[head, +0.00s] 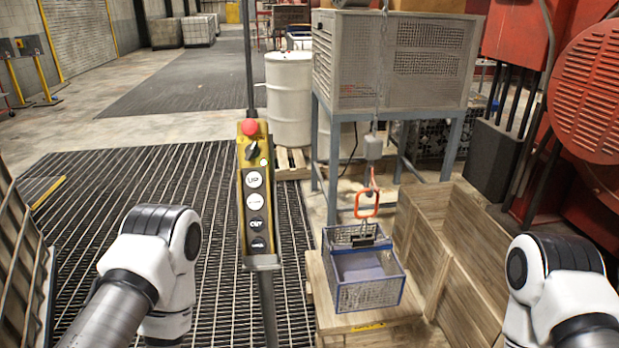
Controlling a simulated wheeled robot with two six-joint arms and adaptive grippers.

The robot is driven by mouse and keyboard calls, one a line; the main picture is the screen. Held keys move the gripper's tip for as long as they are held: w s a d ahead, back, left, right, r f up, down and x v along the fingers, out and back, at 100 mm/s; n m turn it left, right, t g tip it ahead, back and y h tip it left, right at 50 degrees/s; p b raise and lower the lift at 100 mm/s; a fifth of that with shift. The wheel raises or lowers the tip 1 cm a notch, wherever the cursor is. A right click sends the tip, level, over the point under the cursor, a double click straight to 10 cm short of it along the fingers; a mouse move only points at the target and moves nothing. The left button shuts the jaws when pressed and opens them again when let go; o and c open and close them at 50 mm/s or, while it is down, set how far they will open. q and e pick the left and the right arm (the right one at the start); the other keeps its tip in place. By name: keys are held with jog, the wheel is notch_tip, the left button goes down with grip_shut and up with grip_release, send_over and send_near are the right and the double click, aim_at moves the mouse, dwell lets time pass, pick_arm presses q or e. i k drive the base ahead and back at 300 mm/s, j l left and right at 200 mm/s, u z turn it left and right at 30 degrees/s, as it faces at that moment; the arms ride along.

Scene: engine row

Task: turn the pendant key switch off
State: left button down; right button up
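The yellow and black pendant (256,195) hangs upright in the middle of the head view, in front of a floor grating. A red mushroom button (249,127) is at its top. Just below is the dark key switch (252,149), which looks tilted; its exact setting is too small to tell. A small pale light spot is to its lower right. Several round labelled buttons run down the front. My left arm shows at the lower left and my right arm at the lower right, both apart from the pendant. Neither gripper is in view.
A blue-rimmed wire basket (368,285) sits on a wooden crate (337,318) right of the pendant, below an orange hook handle (367,204). A white drum (289,100) and a grey cabinet (394,62) on legs stand behind. Open grating (120,185) lies left of the pendant.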

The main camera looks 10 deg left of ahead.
aim_at(253, 151)
jog(key=k+j+z, duration=0.15)
jog(key=j+z, duration=0.2)
jog(key=k+j+z, duration=0.15)
jog(key=j+z, duration=0.25)
jog(key=k+j+z, duration=0.2)
jog(key=z, duration=0.15)
